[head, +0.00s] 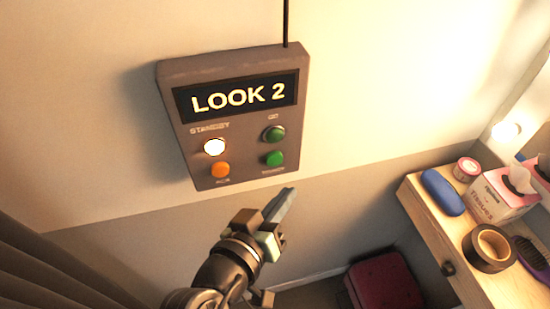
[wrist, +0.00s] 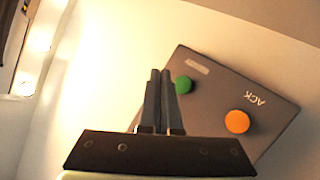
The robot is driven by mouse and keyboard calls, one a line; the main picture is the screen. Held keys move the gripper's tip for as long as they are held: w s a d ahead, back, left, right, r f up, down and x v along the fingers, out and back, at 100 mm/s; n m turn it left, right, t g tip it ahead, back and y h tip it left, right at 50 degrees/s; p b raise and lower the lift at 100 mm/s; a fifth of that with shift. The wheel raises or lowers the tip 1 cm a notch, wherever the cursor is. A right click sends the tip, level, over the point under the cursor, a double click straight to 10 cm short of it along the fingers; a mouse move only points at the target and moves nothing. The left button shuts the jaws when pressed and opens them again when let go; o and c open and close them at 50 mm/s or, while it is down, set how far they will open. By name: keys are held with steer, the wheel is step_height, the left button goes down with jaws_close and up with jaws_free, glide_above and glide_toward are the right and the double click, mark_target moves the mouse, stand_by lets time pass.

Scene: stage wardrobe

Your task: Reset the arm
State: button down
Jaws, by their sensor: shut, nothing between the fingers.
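My arm reaches up from the bottom of the head view. My gripper (head: 288,194) is shut and empty, with its fingertips a little below a wall-mounted control box (head: 184,160). In the wrist view, the two dark fingers of my gripper (wrist: 160,74) lie side by side. The box (wrist: 215,120) is behind them there, tilted, with an orange button and a green button in sight. I cannot tell the exact gap between fingertips and box, but no contact shows.
The box shows "LOOK 2", with a lit white button (head: 214,147), an orange button (head: 221,170) and two green ones. A wooden counter (head: 466,262) at right holds a blue case (head: 442,191), tissue box (head: 497,200) and tape roll (head: 489,248). A red case (head: 384,282) stands below. A curtain (head: 50,270) hangs left.

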stand_by(0.4)
steer(key=w+r+m+t+y+b, duration=0.1)
steer(key=w+r+t, duration=0.2)
steer(key=r, duration=0.7)
steer(key=w+r+t+y, duration=0.2)
steer(key=r+t, duration=0.1)
steer(key=r, duration=0.7)
steer(key=s+r+t+y, duration=0.1)
steer(key=s+r+t, duration=0.1)
steer(key=r, duration=0.6)
steer(key=s+r+t+y+b, duration=0.1)
steer(key=s+r+t, duration=0.2)
steer(key=r, duration=0.4)
steer(key=s+r+t+y, duration=0.1)
steer(key=s+r+t, duration=0.2)
steer(key=s+r, duration=0.2)
step_height(320, 180, up, 4)
steer(key=shift+d+f+n, duration=0.15)
steer(key=shift+d+n, duration=0.05)
steer(key=shift+n, duration=0.1)
